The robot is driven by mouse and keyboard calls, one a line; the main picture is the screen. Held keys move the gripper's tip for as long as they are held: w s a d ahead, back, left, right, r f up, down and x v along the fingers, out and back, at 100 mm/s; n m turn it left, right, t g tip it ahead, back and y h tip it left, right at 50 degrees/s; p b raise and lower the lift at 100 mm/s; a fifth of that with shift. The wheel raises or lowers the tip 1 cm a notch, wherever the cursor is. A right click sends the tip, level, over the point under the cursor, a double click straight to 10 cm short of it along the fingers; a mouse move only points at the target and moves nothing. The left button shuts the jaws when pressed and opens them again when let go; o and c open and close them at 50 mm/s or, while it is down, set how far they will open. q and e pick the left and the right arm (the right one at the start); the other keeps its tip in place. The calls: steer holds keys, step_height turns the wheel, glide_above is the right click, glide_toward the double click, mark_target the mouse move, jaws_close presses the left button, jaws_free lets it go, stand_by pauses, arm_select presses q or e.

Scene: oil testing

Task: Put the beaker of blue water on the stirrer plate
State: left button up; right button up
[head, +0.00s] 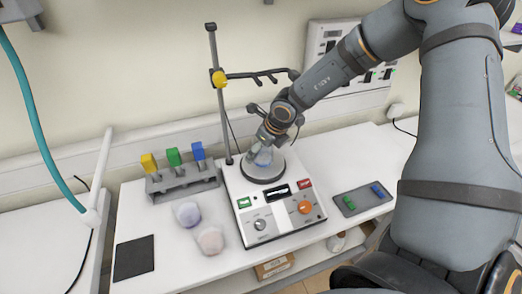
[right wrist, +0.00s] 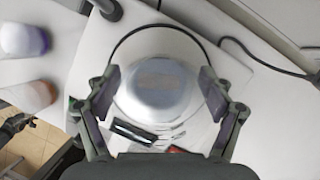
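The beaker of blue water (head: 263,157) is over the round top of the stirrer plate (head: 262,178), and my right gripper (head: 268,142) is around it from above. In the right wrist view, the beaker (right wrist: 158,90) fills the space between the two finger pads of the gripper (right wrist: 160,92), which look to be against its sides. The beaker looks upright and centred over the dark-rimmed plate. I cannot tell whether its base touches the plate. My left gripper is not in view.
Purple (head: 187,213) and pinkish (head: 210,240) beakers stand left of the stirrer. A rack (head: 182,183) with yellow, green and blue pieces is behind them. A metal stand (head: 221,95) with a side clamp rises behind the plate. A grey tray (head: 362,199) lies to the right.

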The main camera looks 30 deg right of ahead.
steer(key=shift+r+p, duration=0.2)
steer(key=shift+p, duration=0.1)
steer(key=shift+r, duration=0.2)
arm_select(q)
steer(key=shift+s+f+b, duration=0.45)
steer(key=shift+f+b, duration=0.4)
steer(key=shift+b, duration=0.3)
arm_select(e)
steer(key=v, duration=0.7)
steer(key=shift+s, duration=0.1)
steer(key=shift+s+f, duration=0.1)
steer(key=shift+f, duration=0.05)
